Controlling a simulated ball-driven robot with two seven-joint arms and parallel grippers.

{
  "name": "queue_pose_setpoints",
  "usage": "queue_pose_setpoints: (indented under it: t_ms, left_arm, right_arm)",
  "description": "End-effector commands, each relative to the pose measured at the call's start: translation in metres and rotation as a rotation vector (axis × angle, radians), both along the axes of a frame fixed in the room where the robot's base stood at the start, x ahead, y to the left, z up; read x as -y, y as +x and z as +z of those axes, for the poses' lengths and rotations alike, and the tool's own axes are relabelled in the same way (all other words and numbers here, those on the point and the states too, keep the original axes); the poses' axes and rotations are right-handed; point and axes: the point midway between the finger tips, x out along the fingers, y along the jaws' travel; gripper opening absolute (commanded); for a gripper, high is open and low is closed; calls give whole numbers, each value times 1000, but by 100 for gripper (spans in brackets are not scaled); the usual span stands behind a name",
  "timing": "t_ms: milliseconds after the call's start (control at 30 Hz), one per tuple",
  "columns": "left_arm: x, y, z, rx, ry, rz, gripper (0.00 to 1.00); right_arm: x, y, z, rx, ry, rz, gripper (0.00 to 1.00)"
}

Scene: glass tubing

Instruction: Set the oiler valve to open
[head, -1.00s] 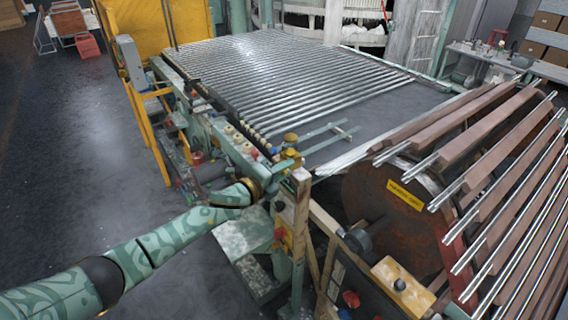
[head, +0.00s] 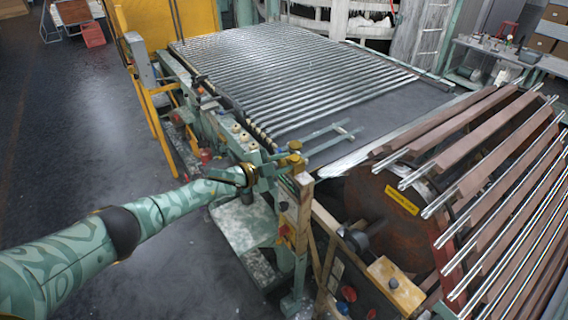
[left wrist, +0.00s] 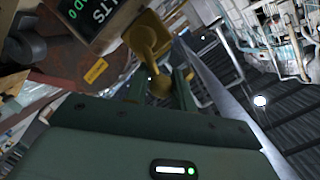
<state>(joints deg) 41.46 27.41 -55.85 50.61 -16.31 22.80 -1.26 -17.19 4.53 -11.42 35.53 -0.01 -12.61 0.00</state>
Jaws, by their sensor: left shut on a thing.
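The oiler valve is a small brass-yellow fitting (head: 294,146) at the front corner of the roller bed, by the wooden post. In the left wrist view the valve (left wrist: 149,36) shows larger, with a rounded body and an arm reaching down toward my fingers. My left gripper (head: 283,162) comes in from the left and reaches the valve. In the left wrist view its two green fingers (left wrist: 160,86) are shut on a brass part of the valve, probably its handle. The fingers partly hide the held part. My right gripper is in no view.
A rusty drum (head: 385,218) with brown slats and glass tubes stands to the right. A wooden post (head: 302,205) with controls is close to the gripper. The roller bed (head: 300,75) lies behind. Dark floor (head: 75,130) is clear at left.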

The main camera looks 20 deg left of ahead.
Motion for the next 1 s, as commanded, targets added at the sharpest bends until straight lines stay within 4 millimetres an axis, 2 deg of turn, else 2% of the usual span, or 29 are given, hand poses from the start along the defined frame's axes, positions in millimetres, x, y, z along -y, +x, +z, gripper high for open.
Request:
queue_pose_setpoints:
  t_ms: [300, 800, 833, 867, 900, 1000]
  left_arm:
    - [-7, 5, 4, -59, -81, 5, 2]
    - [-7, 5, 3, -69, -92, 6, 2]
    - [-7, 5, 3, -69, -92, 6, 30]
    - [-7, 5, 3, -69, -92, 6, 39]
    - [-7, 5, 3, -70, -92, 5, 46]
    - [-6, 5, 2, -71, -93, 4, 46]
  right_arm:
    - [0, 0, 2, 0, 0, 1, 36]
    - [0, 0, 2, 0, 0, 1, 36]
    - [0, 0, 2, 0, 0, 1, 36]
    - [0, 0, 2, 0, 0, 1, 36]
    - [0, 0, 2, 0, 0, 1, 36]
    - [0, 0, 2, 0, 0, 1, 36]
